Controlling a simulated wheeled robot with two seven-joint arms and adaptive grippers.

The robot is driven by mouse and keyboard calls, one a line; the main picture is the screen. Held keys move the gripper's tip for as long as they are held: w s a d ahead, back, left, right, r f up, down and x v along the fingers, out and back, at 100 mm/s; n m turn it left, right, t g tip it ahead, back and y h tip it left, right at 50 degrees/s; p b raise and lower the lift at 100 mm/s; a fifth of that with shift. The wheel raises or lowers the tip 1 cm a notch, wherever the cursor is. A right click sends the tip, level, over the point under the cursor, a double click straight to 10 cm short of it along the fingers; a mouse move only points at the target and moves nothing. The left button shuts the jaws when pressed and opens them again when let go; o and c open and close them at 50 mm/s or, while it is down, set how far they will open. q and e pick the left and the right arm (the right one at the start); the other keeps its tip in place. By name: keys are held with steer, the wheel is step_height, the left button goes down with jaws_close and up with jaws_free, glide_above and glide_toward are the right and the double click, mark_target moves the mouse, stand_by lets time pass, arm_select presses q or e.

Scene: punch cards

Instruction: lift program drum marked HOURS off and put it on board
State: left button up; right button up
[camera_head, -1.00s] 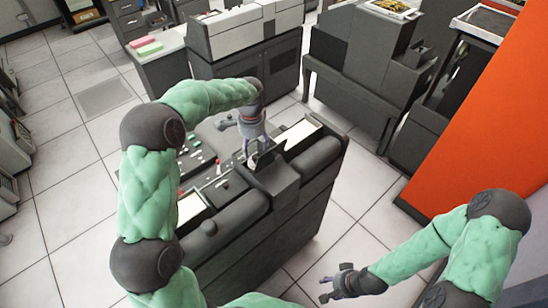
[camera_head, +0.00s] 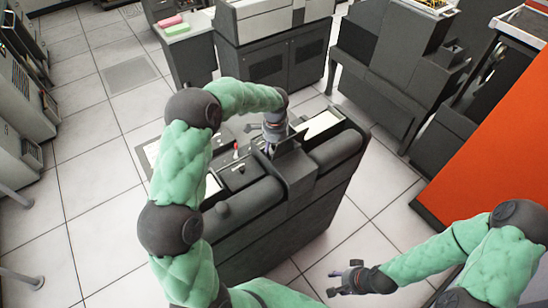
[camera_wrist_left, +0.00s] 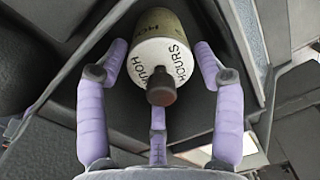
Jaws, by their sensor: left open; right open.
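The program drum (camera_wrist_left: 168,52) marked HOURS has a pale end face with dark lettering and a dark brown knob (camera_wrist_left: 161,91). In the left wrist view it sits in a dark recess. My left gripper (camera_wrist_left: 160,62) has its purple fingers spread around the drum's near end, with gaps at the sides; contact is not clear. In the head view my left gripper (camera_head: 270,150) is over the middle of the dark machine (camera_head: 245,207), and the drum is hidden. My right gripper (camera_head: 336,281) is open and empty at lower right. I cannot make out the board for certain.
A grey cabinet (camera_head: 270,65) and another dark machine (camera_head: 395,70) stand behind. An orange panel (camera_head: 490,160) is at right. Tiled floor (camera_head: 95,210) is clear at left.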

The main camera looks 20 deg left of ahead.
arm_select(q)
steer(key=shift+f, duration=0.6)
steer(key=shift+c, duration=0.3)
steer(key=shift+w, duration=0.1)
steer(key=c, duration=1)
steer(key=shift+r, duration=0.2)
step_height(320, 180, up, 10)
steer(key=shift+r+p, duration=0.1)
steer(key=shift+p, duration=0.8)
steer(key=shift+r+p, duration=5.2)
steer(key=shift+r, duration=1.85)
